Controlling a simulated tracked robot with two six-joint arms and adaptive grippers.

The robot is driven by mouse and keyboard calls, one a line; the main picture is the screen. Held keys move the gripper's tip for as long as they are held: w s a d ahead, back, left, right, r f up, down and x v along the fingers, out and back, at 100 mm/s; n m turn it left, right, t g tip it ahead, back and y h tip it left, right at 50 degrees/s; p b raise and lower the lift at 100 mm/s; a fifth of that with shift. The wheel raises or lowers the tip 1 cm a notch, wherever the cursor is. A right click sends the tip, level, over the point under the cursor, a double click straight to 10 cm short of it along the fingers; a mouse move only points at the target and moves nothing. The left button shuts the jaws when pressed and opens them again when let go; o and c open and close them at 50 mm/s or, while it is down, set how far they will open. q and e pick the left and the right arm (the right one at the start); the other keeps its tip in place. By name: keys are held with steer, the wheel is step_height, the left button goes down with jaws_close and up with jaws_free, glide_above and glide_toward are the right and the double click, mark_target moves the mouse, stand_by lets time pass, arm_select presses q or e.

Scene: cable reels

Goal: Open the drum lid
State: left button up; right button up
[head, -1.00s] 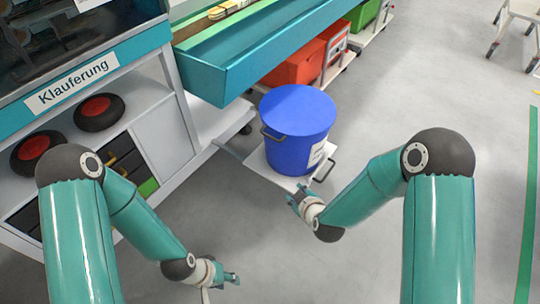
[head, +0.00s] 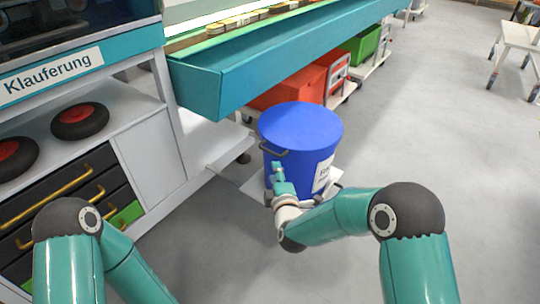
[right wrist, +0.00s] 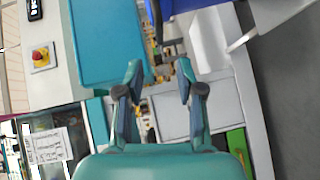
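The blue drum (head: 305,135) stands upright on a low white trolley, with its flat blue lid (head: 300,123) on top. A dark handle (head: 274,150) is on its left side and a white label (head: 323,173) on its front. My right gripper (head: 277,168) is in front of the drum's left side, below the rim and close to the handle; I cannot tell whether it touches. In the right wrist view its fingers (right wrist: 158,75) are apart with nothing between them, and a blue surface, likely the drum, shows at the top edge. My left gripper is out of view.
A teal bench (head: 270,65) runs behind the drum, with red (head: 290,90) and green (head: 362,45) crates below. A cabinet (head: 60,185) with drawers and black wheels (head: 80,121) stands left.

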mark_target(269, 152)
steer(key=shift+b+x, duration=1.6)
steer(key=shift+x, duration=4.45)
steer(key=shift+f, duration=0.1)
jaws_close()
